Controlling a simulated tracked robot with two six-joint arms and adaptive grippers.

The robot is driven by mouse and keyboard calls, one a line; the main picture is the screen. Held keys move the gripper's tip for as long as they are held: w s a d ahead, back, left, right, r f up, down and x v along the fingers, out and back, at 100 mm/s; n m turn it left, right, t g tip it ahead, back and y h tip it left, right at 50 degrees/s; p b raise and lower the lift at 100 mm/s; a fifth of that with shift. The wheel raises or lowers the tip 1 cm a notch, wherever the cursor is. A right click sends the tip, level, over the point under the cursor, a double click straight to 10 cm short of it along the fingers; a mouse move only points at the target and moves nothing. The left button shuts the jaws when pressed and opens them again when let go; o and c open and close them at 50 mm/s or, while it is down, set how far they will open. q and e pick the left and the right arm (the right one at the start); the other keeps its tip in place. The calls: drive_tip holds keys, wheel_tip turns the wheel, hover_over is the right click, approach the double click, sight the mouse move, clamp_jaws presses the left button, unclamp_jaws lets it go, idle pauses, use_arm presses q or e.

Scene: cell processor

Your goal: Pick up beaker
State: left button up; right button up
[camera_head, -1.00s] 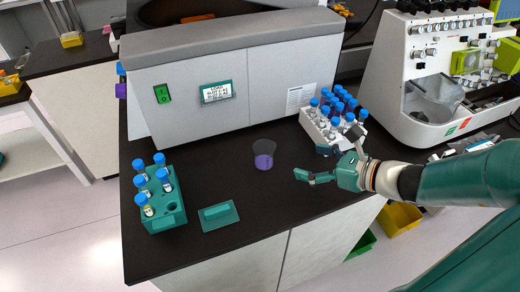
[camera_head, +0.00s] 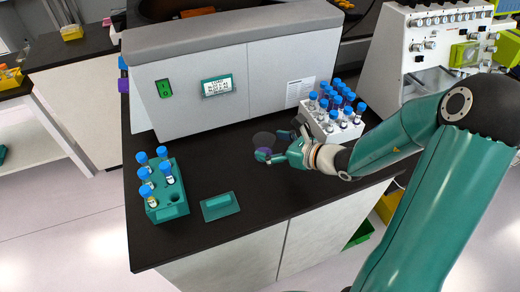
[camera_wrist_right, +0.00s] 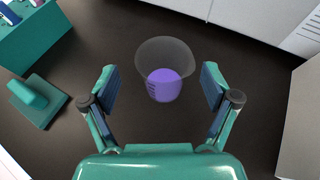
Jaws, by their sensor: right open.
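The beaker (camera_wrist_right: 165,85) is clear with purple liquid in its bottom. It stands upright on the black bench top. In the head view the beaker (camera_head: 263,139) is partly hidden by my right gripper (camera_head: 280,146). In the right wrist view my right gripper (camera_wrist_right: 160,88) is open, with one finger on each side of the beaker. Gaps of dark bench show between the beaker and both fingers, so neither finger appears to touch it. My left gripper is in neither view.
A green tube rack (camera_head: 172,206) with blue-capped tubes stands at the left. A flat green block with a handle (camera_head: 220,206) lies near the front edge. A white rack (camera_head: 330,127) of tubes is close to my right gripper. A grey machine (camera_head: 240,90) stands behind.

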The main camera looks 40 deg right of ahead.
sight(257, 139)
drive_tip(key=x, duration=0.2)
drive_tip(key=p+x, duration=0.1)
drive_tip(key=x, duration=0.1)
drive_tip(key=shift+d+f, duration=0.2)
drive_tip(key=shift+f, duration=0.05)
drive_tip(key=c, duration=1.2)
drive_tip(key=shift+c, duration=0.2)
drive_tip(key=shift+r, duration=0.1)
drive_tip(key=shift+r, duration=0.4)
wheel_tip(257, 139, up, 19)
drive_tip(key=p, duration=0.3)
